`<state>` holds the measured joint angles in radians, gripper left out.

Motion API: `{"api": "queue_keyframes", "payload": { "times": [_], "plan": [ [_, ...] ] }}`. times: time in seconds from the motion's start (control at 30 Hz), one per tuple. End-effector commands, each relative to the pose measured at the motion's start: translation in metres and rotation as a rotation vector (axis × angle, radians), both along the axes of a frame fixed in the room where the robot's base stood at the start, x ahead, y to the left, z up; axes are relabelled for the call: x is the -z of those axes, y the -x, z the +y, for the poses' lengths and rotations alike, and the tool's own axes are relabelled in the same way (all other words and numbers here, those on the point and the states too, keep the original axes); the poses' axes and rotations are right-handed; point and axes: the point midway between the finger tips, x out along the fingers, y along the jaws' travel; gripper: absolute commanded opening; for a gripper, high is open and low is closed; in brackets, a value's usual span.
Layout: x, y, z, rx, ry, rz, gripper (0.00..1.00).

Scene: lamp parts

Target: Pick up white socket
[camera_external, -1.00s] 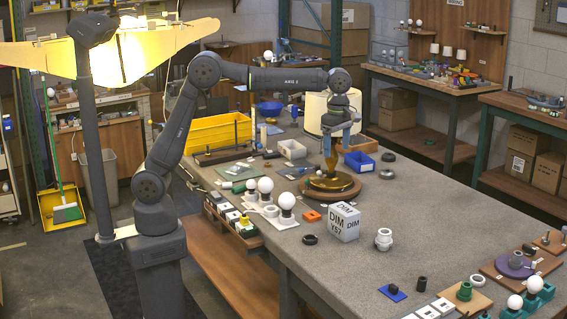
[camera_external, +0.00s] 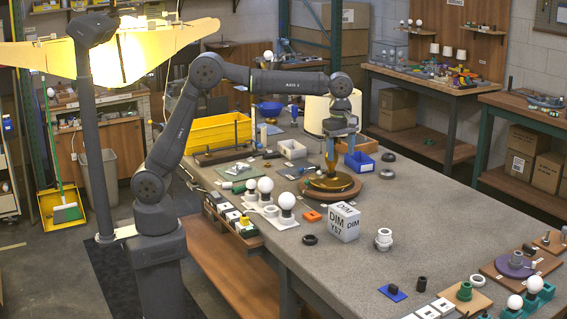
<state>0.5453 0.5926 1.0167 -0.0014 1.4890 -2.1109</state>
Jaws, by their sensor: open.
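A white stepped cylindrical part (camera_external: 384,239), which looks like the white socket, stands upright on the grey bench, right of the white DIM box. My gripper (camera_external: 331,168) is over the round wooden base (camera_external: 346,190) farther back on the bench. It points down, well behind and left of the white part, and is apart from it. Its jaws are open. The brassy lamp piece (camera_external: 325,183) on the wooden base is partly hidden by the fingers, and I cannot tell whether they touch it.
White bulbs (camera_external: 286,201) stand on the left edge. Bench right of the white part is clear.

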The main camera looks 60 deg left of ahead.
Motion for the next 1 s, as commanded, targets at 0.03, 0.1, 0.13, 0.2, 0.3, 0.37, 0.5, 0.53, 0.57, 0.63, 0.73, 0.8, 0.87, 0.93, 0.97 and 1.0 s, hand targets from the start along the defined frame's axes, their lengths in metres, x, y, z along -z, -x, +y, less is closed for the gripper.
{"api": "queue_keyframes", "payload": {
  "times": [0.03,0.1,0.13,0.2,0.3,0.37,0.5,0.53,0.57,0.63,0.73,0.8,0.87,0.93,0.97,1.0],
  "plan": [
    [0.006,-0.002,-0.006,0.098,0.004,-0.013,0.62],
    [0.012,-0.004,-0.014,0.251,0.008,-0.039,0.62],
    [0.014,-0.006,-0.018,0.316,0.010,-0.050,0.62],
    [0.020,-0.008,-0.026,0.468,0.010,-0.078,0.62],
    [0.029,-0.012,-0.037,0.684,0.006,-0.119,0.62],
    [0.034,-0.014,-0.044,0.814,-0.001,-0.145,0.62],
    [0.045,-0.018,-0.061,1.114,-0.025,-0.208,0.62],
    [0.047,-0.019,-0.064,1.179,-0.031,-0.223,0.62],
    [0.049,-0.019,-0.067,1.243,-0.039,-0.237,0.62],
    [0.055,-0.021,-0.076,1.392,-0.059,-0.269,0.62],
    [0.062,-0.023,-0.087,1.604,-0.096,-0.316,0.62],
    [0.067,-0.024,-0.095,1.748,-0.127,-0.349,0.62],
    [0.071,-0.025,-0.101,1.860,-0.154,-0.374,0.62],
    [0.075,-0.026,-0.107,1.976,-0.185,-0.399,0.62],
    [0.076,-0.026,-0.110,2.019,-0.198,-0.409,0.62],
    [0.078,-0.026,-0.112,2.068,-0.212,-0.419,0.62]
  ]
}}
